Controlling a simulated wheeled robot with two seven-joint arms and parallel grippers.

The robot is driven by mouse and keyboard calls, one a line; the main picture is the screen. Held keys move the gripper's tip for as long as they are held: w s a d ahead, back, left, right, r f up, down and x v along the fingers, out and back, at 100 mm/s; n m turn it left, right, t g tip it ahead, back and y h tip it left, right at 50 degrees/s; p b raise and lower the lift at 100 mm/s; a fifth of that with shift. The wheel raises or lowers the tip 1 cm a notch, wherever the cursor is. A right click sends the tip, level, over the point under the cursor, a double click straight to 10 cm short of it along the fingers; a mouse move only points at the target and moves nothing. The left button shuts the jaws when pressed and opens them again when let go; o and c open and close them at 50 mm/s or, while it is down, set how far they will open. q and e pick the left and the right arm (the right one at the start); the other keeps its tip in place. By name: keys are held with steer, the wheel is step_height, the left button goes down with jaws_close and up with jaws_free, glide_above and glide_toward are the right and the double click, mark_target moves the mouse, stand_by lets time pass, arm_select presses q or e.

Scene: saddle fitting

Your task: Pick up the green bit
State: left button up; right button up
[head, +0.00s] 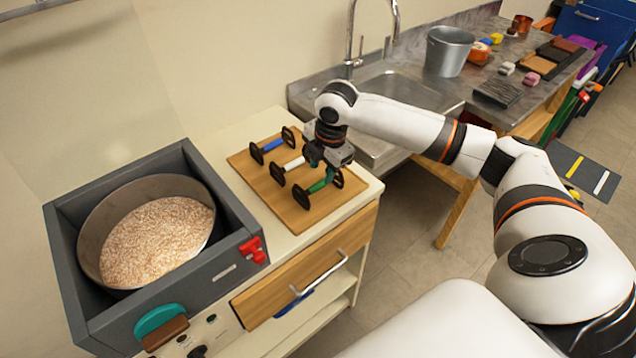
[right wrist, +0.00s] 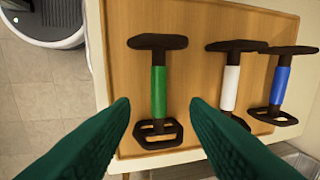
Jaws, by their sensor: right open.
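The green bit (head: 318,187) lies on the wooden board (head: 246,165), nearest the drawer side. It has a green middle bar and dark looped ends. In the right wrist view the green bit (right wrist: 159,92) stands between and beyond my finger pads. My right gripper (head: 324,168) is open and empty above the board by the green bit; in the wrist view its dark green fingers (right wrist: 160,104) frame the bar without visible contact. The white bit (head: 292,164) and the blue bit (head: 273,145) lie beside it. My left gripper is not in view.
A grey box (head: 225,192) with a large pan of grain (head: 158,235) stands left of the board. A wooden drawer (head: 300,290) is below the counter. A sink (head: 400,92) and metal bucket (head: 447,52) are behind and right.

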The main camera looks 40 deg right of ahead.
mark_target(321, 182)
steer(key=f, duration=0.2)
steer(key=f+p, duration=0.1)
steer(key=shift+w+d+f, duration=0.25)
steer(key=shift+w, duration=0.05)
steer(key=shift+w+f, duration=0.2)
steer(key=shift+f, duration=0.9)
steer(key=shift+w+f, duration=0.1)
steer(key=shift+f, duration=0.15)
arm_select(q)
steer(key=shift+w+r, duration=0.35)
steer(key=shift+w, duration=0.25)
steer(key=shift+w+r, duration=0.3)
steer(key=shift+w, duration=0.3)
arm_select(e)
jaws_close()
